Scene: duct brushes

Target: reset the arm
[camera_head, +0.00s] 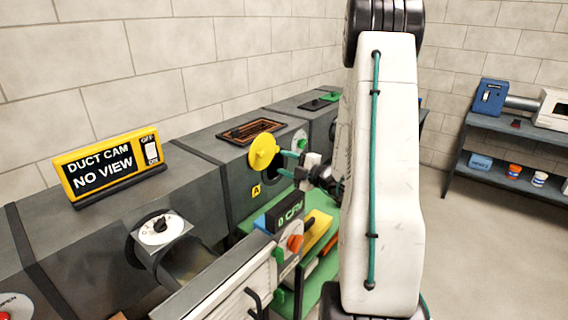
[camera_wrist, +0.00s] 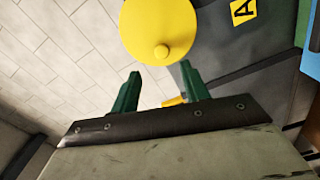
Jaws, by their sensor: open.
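My gripper (camera_head: 285,164) is at the end of my raised white arm, near the dark duct run in the head view. Its two green fingers stand apart with nothing between them, and they also show in the wrist view (camera_wrist: 158,88). A round yellow cover with a small central knob (camera_head: 263,152) is just beyond the fingertips. In the wrist view the yellow cover (camera_wrist: 160,28) fills the top middle. It appears clear of the fingers, though the exact gap cannot be told. My arm hides part of the duct and the green bench behind it.
A dark duct run (camera_head: 215,160) lies along the block wall. A "DUCT CAM NO VIEW" sign (camera_head: 108,168) stands on it. A shelf (camera_head: 520,137) with a blue machine stands at right. The floor before it is clear.

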